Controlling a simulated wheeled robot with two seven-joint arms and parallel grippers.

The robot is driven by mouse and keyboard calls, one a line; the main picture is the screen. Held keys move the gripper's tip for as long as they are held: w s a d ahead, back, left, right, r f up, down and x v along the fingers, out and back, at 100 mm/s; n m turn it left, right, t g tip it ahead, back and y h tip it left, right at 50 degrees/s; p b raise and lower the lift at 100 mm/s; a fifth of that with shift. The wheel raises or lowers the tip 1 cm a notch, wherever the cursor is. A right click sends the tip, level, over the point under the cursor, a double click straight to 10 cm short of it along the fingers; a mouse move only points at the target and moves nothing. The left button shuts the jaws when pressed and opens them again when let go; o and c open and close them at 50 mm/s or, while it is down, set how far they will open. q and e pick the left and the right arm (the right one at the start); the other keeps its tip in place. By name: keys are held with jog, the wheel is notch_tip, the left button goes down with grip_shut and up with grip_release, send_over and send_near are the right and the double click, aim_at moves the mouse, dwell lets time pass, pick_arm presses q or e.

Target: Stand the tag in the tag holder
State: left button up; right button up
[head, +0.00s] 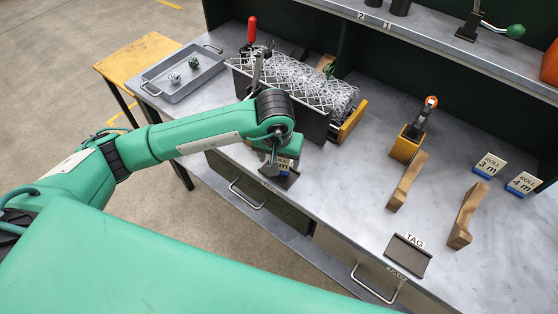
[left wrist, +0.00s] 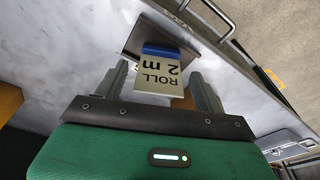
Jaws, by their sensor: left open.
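The tag, a white plate reading "ROLL 2 m" with a blue foot, shows in the left wrist view (left wrist: 160,76). Its blue foot is at a dark holder plate (left wrist: 138,35); I cannot tell if it is fully seated. In the head view the tag (head: 283,168) is mostly hidden under my left gripper (head: 279,166), above the dark plate (head: 291,180) at the bench's front edge. My left gripper is open, with one finger on each side of the tag. A second dark holder (head: 408,258), labelled "TAG", lies at the front right. My right gripper is not in view.
Tags "ROLL 3 m" (head: 490,165) and "ROLL 4 m" (head: 521,184) stand at the right. Two wooden pieces (head: 407,181) (head: 465,216) lie mid-bench. A wire mesh roll (head: 310,85) sits behind my left gripper. A grey tray (head: 184,78) is at the left.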

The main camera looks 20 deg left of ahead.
pick_arm(q)
notch_tip(320, 180, up, 10)
jog(key=s+b, duration=0.1)
jog(key=shift+s+b, duration=0.3)
jog(key=shift+b, duration=0.05)
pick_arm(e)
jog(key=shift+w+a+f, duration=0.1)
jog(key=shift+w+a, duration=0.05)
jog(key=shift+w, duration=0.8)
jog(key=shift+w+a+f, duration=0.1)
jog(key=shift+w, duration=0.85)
